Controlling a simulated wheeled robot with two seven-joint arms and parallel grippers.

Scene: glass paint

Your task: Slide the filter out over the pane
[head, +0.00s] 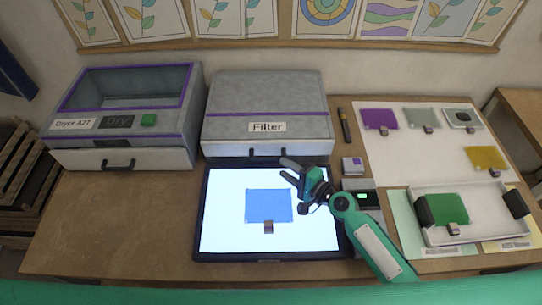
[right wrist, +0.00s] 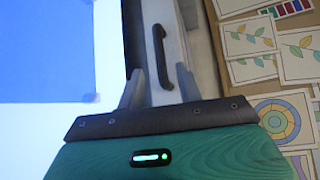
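The filter (head: 267,180) housing is a grey box with a purple stripe and a "Filter" label (head: 267,127), standing behind the light table. Its dark handle (head: 267,152) is on the lower front. The pane (head: 268,204) is a blue sheet with a small grey tab, lying on the lit surface. My right gripper (head: 287,170) is above the far right part of the light table, near the handle. In the right wrist view its two fingers (right wrist: 160,85) are apart, with the handle (right wrist: 158,55) just beyond and between them, not gripped. My left gripper is out of view.
The light table (head: 215,225) has a dark frame. A dryer (head: 120,120) with a drawer stands left. At right are coloured sheets on a white mat (head: 440,145), a white tray (head: 480,210) with a green sheet, and small devices. The left tabletop (head: 110,215) is clear.

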